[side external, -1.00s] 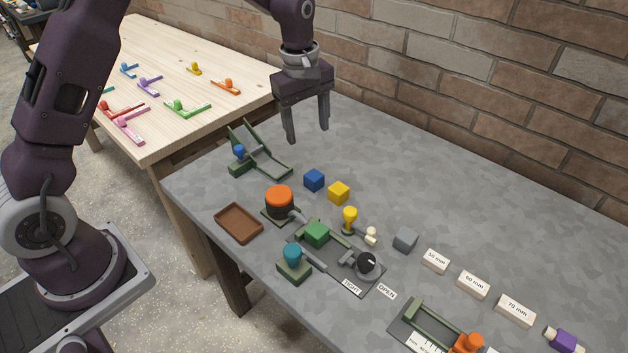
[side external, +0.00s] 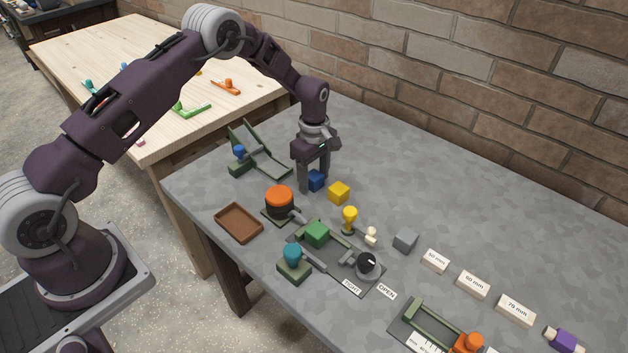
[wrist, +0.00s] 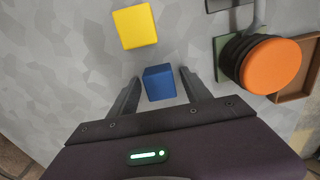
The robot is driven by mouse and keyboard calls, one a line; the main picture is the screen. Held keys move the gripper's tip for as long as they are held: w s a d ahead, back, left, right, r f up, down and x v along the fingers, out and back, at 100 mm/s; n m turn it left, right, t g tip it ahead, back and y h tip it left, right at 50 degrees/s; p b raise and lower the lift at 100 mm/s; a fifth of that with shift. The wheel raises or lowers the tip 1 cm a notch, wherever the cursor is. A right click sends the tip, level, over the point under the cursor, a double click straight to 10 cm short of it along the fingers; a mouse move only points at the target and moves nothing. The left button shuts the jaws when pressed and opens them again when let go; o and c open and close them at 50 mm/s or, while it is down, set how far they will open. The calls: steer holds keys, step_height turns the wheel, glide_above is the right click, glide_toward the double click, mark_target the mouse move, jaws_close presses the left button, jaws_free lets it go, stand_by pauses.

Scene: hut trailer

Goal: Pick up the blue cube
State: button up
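The blue cube (side external: 316,181) sits on the grey table, partly hidden by my gripper's finger in the side view. My gripper (side external: 312,184) is lowered over it, fingers pointing down. In the wrist view the blue cube (wrist: 159,82) lies between the two fingertips of my gripper (wrist: 160,80). The fingers are open, one on each side, with gaps showing between them and the cube.
A yellow cube (side external: 339,192) lies close to the blue cube. An orange-topped black cylinder (side external: 279,201) stands on the near side, beside a brown tray (side external: 239,224). A green hinged fixture (side external: 262,160) is at the left. The table towards the wall is clear.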

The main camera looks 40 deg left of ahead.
mark_target(314, 175)
jaws_close()
step_height(314, 175, up, 10)
steer(key=shift+r, duration=0.1)
stand_by(1.0)
